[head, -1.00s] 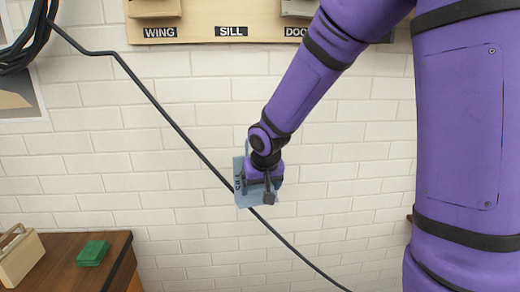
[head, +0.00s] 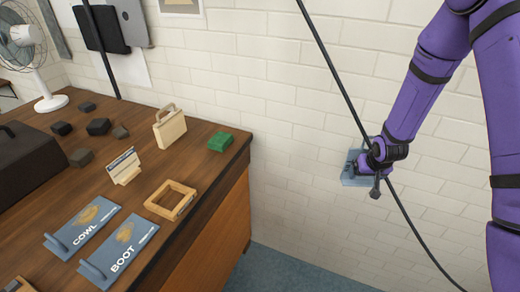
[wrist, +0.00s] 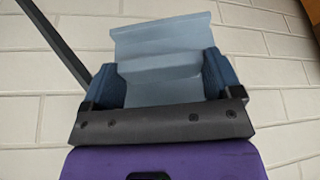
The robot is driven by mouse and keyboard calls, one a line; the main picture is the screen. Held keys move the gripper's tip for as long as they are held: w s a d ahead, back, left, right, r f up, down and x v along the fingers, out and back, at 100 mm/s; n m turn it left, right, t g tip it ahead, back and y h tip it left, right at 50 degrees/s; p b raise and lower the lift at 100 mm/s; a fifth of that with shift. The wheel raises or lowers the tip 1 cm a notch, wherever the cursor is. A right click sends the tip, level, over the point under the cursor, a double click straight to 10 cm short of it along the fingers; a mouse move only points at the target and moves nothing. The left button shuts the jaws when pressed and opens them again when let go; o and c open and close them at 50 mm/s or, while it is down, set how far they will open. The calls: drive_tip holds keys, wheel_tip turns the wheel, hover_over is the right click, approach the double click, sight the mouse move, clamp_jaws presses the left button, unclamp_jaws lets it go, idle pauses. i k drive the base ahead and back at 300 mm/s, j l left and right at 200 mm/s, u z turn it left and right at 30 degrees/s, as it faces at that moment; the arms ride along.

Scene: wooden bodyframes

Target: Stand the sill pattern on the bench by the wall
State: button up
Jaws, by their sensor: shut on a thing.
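My gripper (head: 360,172) is shut on a blue-grey stepped piece, which I take to be the sill pattern (head: 349,180). It is held in the air in front of the white brick wall, to the right of the bench. In the wrist view the pattern (wrist: 165,62) sits between the two dark blue fingers, with its stepped face showing; its lower end is hidden by my gripper. The wooden bench (head: 205,215) is at the left of the head view, its back along the wall, apart from my gripper.
A black cable (head: 335,70) slants down close by my gripper. On the bench are a green block (head: 220,142), a cream handled box (head: 170,128), a wooden frame (head: 155,204), a small sign (head: 124,166), COWL and BOOT boards (head: 118,250) and dark lumps. Bare bench top lies between them.

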sight(176, 166)
drive_tip(key=i+l+u, duration=0.15)
drive_tip(key=u, duration=0.2)
drive_tip(key=i+l+u, duration=0.1)
drive_tip(key=l+u, duration=0.65)
